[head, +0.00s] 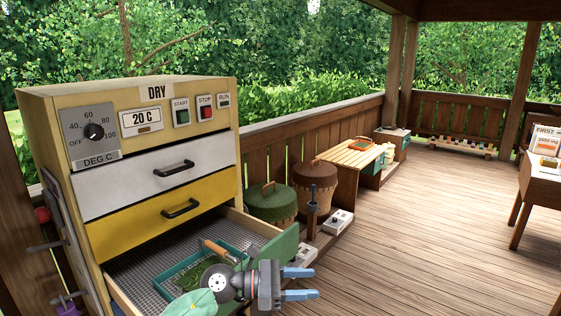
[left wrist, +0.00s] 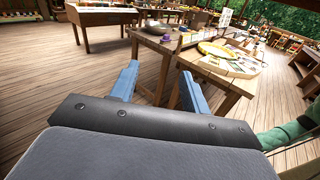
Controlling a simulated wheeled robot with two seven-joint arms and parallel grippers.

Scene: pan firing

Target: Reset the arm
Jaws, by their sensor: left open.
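My left gripper (head: 314,283) is at the bottom middle of the head view, in front of the pulled-out bottom drawer's green front (head: 284,246). Its two blue fingers are apart, point right and have nothing between them. In the left wrist view the open fingers (left wrist: 160,72) also show, with wooden floor and a table beyond them. My right gripper is in neither view.
The dryer cabinet (head: 62,110) stands at left with its upper drawers shut. The open mesh drawer holds a teal tray (head: 168,283) with green leaves. Lidded baskets (head: 272,204) line the railing. A wooden table (left wrist: 225,78) shows in the wrist view.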

